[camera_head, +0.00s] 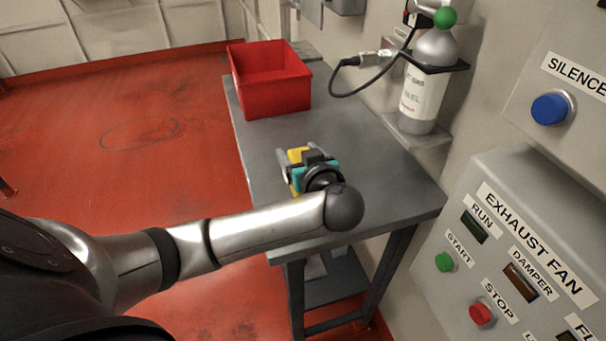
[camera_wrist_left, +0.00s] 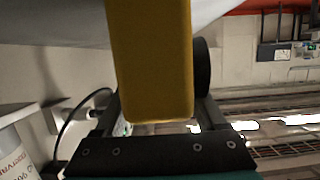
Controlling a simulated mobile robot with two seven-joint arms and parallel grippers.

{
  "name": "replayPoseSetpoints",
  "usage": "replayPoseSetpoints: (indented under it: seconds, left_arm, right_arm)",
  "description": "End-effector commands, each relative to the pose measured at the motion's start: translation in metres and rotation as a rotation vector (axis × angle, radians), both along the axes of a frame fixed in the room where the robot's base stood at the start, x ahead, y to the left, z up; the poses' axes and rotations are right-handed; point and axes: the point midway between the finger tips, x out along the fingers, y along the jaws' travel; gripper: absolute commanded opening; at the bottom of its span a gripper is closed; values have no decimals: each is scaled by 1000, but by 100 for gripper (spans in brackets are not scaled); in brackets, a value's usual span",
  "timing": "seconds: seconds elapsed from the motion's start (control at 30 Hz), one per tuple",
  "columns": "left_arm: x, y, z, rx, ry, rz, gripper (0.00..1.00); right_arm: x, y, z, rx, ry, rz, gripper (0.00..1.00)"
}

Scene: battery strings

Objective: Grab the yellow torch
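The yellow torch (camera_head: 297,154) shows only in part on the grey table in the head view, at my left gripper. In the left wrist view it is a large yellow block (camera_wrist_left: 153,65) coming down from the top, in front of the gripper and between its two fingers. My left gripper (camera_head: 308,157) is over the table with its fingers apart on either side of the torch; the gap looks wider than the torch. The black and teal gripper body hides much of the torch, and contact is hard to see. My right gripper is not in view.
A red bin (camera_head: 275,95) stands at the table's far left end. The grey table (camera_head: 365,150) is clear around the gripper. A gas bottle (camera_head: 422,90) with a black hose hangs on the wall at right. An exhaust fan panel (camera_head: 480,225) is at the near right.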

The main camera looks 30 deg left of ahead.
Motion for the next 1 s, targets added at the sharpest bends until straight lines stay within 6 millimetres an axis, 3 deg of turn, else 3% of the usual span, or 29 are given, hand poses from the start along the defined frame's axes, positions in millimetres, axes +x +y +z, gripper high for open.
replayPoseSetpoints:
  seconds: [0.07,0.6,1.0]
  left_arm:
    - [0,0,0,0,0,0,63]
    - [0,0,0,-1,1,0,2]
    - [0,0,1,0,-3,1,0]
  right_arm:
    - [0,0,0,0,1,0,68]
    - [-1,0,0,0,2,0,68]
    - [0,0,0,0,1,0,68]
